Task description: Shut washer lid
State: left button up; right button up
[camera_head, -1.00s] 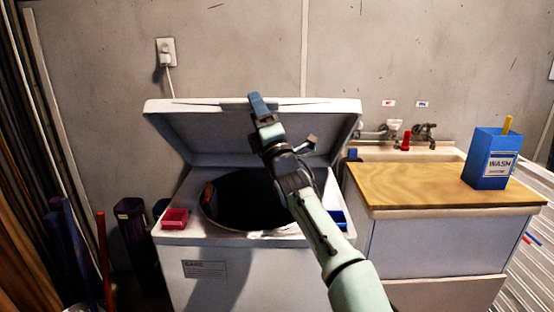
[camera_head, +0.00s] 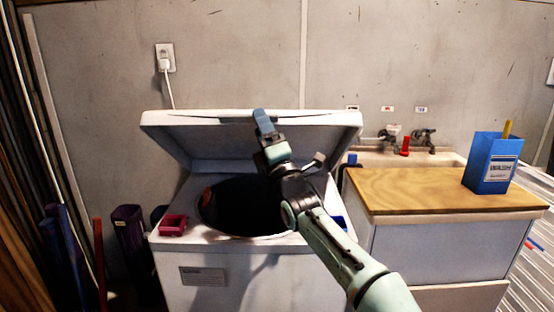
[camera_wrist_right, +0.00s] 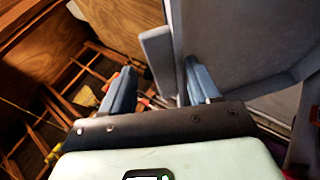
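The white washer (camera_head: 240,262) stands at centre left with its lid (camera_head: 190,130) raised and tilted forward over the dark tub opening (camera_head: 235,205). My right gripper (camera_head: 263,122) is up at the lid's upper edge, in front of its underside, and appears to touch it. In the right wrist view the two blue fingers of my right gripper (camera_wrist_right: 160,88) stand apart, with the pale lid (camera_wrist_right: 240,40) beside and beyond the right finger. I cannot tell exactly where they touch. My arm hides part of the tub and lid. My left gripper is not in view.
A red tray (camera_head: 173,226) and a blue one (camera_head: 338,222) sit on the washer's front corners. A wood-topped cabinet (camera_head: 430,190) with a blue wash box (camera_head: 490,165) stands right, before a sink (camera_head: 440,157). Tall bins (camera_head: 128,235) stand left.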

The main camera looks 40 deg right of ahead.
jog(key=v, duration=0.8)
jog(key=shift+f+b, duration=0.25)
jog(key=shift+b, duration=0.05)
jog(key=shift+d, duration=0.1)
dwell(0.5)
